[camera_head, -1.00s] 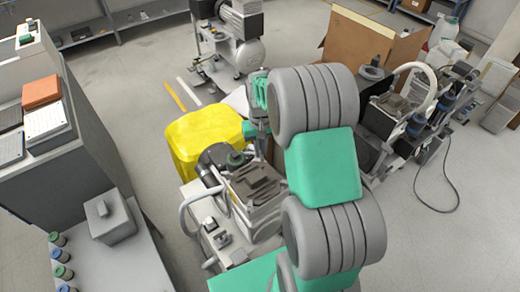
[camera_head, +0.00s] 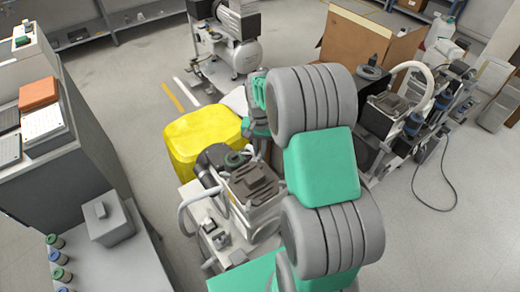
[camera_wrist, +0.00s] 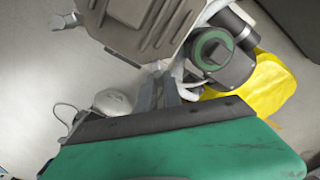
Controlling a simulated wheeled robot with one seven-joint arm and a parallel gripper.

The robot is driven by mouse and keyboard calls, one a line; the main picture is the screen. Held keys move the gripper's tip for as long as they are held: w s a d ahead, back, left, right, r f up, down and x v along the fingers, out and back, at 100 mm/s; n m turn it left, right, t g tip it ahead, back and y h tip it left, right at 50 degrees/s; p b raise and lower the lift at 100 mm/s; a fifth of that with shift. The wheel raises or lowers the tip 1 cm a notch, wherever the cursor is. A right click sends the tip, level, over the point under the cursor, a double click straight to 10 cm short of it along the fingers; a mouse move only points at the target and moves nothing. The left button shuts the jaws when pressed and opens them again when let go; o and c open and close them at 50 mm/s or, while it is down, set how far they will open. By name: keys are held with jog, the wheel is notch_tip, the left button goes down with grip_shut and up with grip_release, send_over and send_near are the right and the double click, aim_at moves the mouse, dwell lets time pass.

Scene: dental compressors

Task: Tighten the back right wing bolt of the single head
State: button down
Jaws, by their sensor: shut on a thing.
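The single head (camera_head: 258,188) is a dark grey ribbed block on a compressor, left of my arm in the head view. It also fills the upper middle of the wrist view (camera_wrist: 140,18). My gripper (camera_wrist: 160,72) has its fingers together at the head's lower edge in the wrist view. They are shut on the wing bolt at that corner, which the fingertips hide almost wholly. Another wing bolt (camera_wrist: 68,20) shows at the head's left corner in the wrist view. In the head view the fingertips are hidden.
A black canister with a green ring (camera_wrist: 212,48) stands close right of the fingers. A yellow bin (camera_head: 203,138) is behind the compressor. A second compressor unit (camera_head: 400,115) with a white hose stands to the right. A grey counter (camera_head: 130,262) is at the left.

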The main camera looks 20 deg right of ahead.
jog(key=c, duration=1.5)
grip_release()
jog(key=shift+r, duration=0.1)
notch_tip(320, 180, up, 7)
jog(key=shift+f, duration=0.1)
jog(key=shift+r, duration=0.4)
jog(key=shift+a+r, duration=0.1)
jog(key=shift+r, duration=0.15)
jog(key=s+a+r+n+t+p, duration=0.1)
jog(key=s+a+r+n, duration=0.2)
jog(key=s, duration=0.5)
jog(key=s+a+r+n+t+p, duration=0.1)
jog(key=s+a+r+n+t, duration=0.1)
jog(key=s+a+r+n, duration=0.2)
jog(key=s+a+r, duration=0.2)
jog(key=s+a, duration=0.1)
jog(key=s, duration=0.1)
jog(key=shift+s+a, duration=0.2)
jog(key=shift+s, duration=0.05)
